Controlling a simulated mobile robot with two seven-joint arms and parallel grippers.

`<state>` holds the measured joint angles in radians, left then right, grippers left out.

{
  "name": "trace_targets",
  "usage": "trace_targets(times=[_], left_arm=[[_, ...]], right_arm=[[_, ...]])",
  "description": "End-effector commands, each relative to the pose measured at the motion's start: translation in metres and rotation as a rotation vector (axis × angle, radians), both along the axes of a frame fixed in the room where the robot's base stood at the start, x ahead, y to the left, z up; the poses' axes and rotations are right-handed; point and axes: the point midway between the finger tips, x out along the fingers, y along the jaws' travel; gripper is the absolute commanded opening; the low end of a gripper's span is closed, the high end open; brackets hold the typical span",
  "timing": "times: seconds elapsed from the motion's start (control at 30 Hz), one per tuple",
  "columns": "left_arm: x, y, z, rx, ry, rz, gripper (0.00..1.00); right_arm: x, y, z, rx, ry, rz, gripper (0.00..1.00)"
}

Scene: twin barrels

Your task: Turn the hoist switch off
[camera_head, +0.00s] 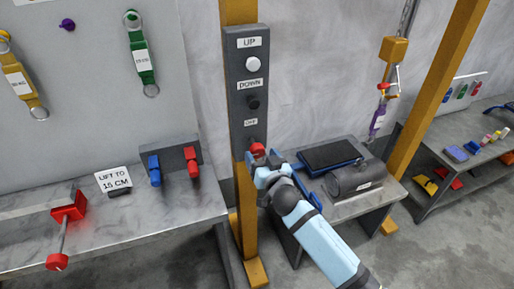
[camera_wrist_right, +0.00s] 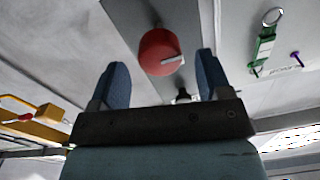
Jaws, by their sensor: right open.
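The hoist control panel (camera_head: 247,105) is a dark upright box on a yellow post, with labels UP, DOWN and OFF. In the right wrist view the red knob (camera_wrist_right: 161,51) has a pale mark and lies ahead, between the lines of the two open blue fingers (camera_wrist_right: 158,80). I cannot tell whether they touch it. My left gripper is not in view.
A grey bench (camera_head: 150,220) on the left holds a LIFT TO 15 CM sign (camera_head: 114,180) and a red clamp (camera_head: 68,207). A small table (camera_head: 350,205) behind my right arm carries a dark cylinder (camera_head: 356,180). The hoist hook (camera_head: 389,83) hangs at the right.

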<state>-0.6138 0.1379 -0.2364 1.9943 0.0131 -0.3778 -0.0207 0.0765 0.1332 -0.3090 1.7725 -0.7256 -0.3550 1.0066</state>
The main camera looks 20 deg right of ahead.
Motion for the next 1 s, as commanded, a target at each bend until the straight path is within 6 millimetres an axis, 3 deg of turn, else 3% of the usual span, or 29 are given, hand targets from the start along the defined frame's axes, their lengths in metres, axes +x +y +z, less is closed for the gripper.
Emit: trace_targets(times=[0.2, 0.6, 0.8, 1.0], left_arm=[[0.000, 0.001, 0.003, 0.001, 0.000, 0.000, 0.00], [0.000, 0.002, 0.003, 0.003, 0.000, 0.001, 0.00], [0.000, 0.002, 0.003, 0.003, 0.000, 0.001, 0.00], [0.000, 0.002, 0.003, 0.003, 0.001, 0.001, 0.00]], right_arm=[[0.029, 0.002, 0.000, -0.001, 0.000, 0.000, 0.71], [0.035, 0.002, 0.000, 0.000, 0.000, 0.000, 0.71], [0.035, 0.002, 0.000, 0.000, 0.000, 0.000, 0.25], [0.035, 0.002, 0.000, -0.005, 0.001, 0.000, 0.22]])
